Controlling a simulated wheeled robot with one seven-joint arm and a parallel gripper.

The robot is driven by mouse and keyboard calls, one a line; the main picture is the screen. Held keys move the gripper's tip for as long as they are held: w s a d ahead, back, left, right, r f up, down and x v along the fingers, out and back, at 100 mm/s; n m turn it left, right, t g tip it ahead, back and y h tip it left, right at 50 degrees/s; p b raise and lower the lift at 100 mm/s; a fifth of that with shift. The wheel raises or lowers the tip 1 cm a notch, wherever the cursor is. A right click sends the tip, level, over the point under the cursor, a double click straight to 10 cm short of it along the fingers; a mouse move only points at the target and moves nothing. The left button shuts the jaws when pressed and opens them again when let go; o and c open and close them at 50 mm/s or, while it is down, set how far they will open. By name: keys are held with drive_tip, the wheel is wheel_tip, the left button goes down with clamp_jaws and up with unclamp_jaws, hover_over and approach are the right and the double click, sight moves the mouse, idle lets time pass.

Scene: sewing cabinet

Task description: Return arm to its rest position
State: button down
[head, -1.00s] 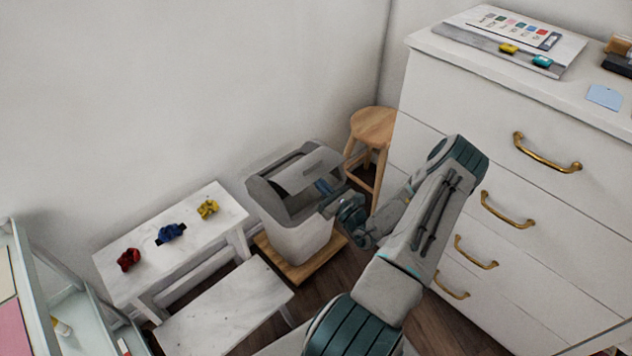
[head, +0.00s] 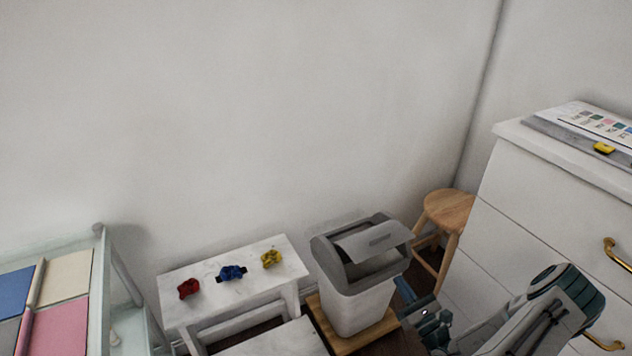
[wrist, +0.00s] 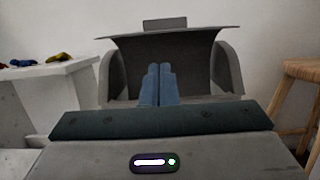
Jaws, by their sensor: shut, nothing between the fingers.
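My gripper (head: 408,296) is at the lower right in the head view, just right of the grey and white bin (head: 360,305). Its blue fingers (wrist: 158,84) are together and empty in the wrist view, pointing toward the bin. The bin's open top with its tilted grey flap (wrist: 165,45) fills the middle of the wrist view. My arm reaches in from the bottom right, in front of the white drawer cabinet (head: 520,210). The lower part of my arm is out of the frame.
A white bench (head: 225,268) holds red (head: 189,289), blue (head: 232,272) and yellow (head: 271,258) items. A wooden stool (head: 447,210) stands between bin and cabinet. A rack with coloured panels (head: 62,327) is at the left. Brass handles (head: 617,254) stick out from the cabinet.

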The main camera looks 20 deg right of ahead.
drive_tip(key=s+a+r+n+g+y+p, duration=0.2)
drive_tip(key=a+r+n+g+y+p, duration=0.3)
drive_tip(key=a+r+n+g, duration=0.65)
drive_tip(key=s+a+r+n+g+y+p, duration=0.1)
drive_tip(key=a+r+n+g+y+p, duration=0.3)
drive_tip(key=a+r+n+g+p, duration=0.7)
drive_tip(key=s+r+n+t+h+p, duration=0.2)
drive_tip(key=s+r+n+h+p, duration=0.2)
drive_tip(key=r, duration=1.1)
drive_tip(key=s+a+r+n+t+h+p, duration=0.1)
drive_tip(key=s+r+n+h+p, duration=0.3)
drive_tip(key=r, duration=1.1)
drive_tip(key=s+n+t+h, duration=0.1)
drive_tip(key=s+n+h, duration=0.2)
drive_tip(key=s+h, duration=0.1)
drive_tip(key=shift+a+r+h, duration=0.15)
drive_tip(key=shift+a+h, duration=0.15)
drive_tip(key=shift+h, duration=0.4)
